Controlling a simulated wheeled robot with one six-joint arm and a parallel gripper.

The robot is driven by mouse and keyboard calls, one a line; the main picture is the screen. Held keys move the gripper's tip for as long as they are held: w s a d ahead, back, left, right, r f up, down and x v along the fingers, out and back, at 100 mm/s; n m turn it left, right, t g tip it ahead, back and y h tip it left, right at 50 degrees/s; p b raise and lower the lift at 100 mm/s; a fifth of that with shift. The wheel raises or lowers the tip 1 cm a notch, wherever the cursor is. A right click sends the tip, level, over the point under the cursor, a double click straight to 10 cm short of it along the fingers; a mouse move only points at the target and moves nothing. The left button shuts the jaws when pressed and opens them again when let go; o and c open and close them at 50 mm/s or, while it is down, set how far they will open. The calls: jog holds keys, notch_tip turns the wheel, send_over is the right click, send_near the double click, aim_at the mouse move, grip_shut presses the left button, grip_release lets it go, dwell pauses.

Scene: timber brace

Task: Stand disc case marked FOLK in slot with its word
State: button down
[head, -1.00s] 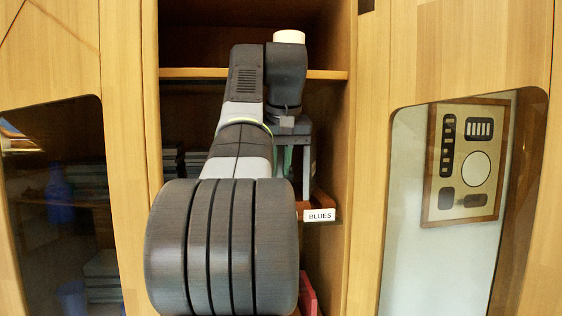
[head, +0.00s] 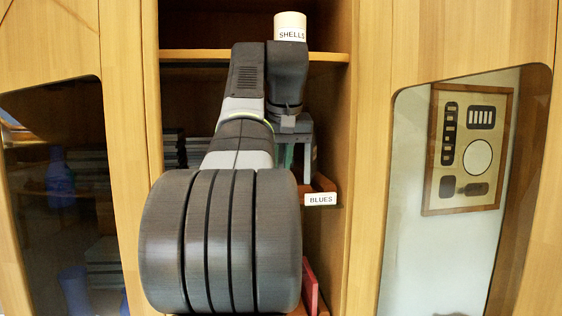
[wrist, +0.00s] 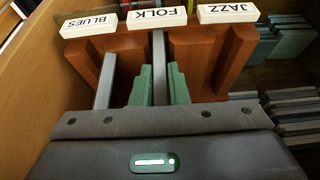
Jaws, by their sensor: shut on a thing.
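In the wrist view my gripper (wrist: 160,88) has green pads closed on a thin grey disc case (wrist: 158,62), seen edge-on. The case's far end is at the gap between reddish-brown dividers, below the upside-down FOLK label (wrist: 157,18). I cannot tell whether it touches the slot's bottom. Its word is hidden. The BLUES label (wrist: 90,22) is to the left and the JAZZ label (wrist: 228,13) to the right. Another grey case (wrist: 105,80) stands in line with the BLUES gap. In the head view my arm hides most of the rack (head: 325,184).
A white jar marked SHELLS (head: 290,27) stands on the upper shelf (head: 200,56), close above my wrist. Stacks of cases (wrist: 290,105) lie to the right in the wrist view. The cabinet's side wall (head: 340,120) is close on the right. A red item (head: 309,288) is lower down.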

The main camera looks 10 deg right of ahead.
jog(key=c, duration=1.3)
grip_release()
jog(key=p+v, duration=0.1)
jog(key=v, duration=0.6)
jog(key=shift+s+r, duration=0.1)
jog(key=shift+r, duration=0.15)
jog(key=b+x, duration=0.1)
jog(key=x, duration=0.6)
jog(key=shift+f, duration=0.1)
jog(key=shift+w+r+p, duration=0.2)
jog(key=shift+r+p, duration=0.55)
jog(key=shift+r, duration=0.25)
jog(key=shift+s+r+p, duration=0.1)
jog(key=shift+r+p, duration=0.3)
jog(key=shift+r, duration=0.45)
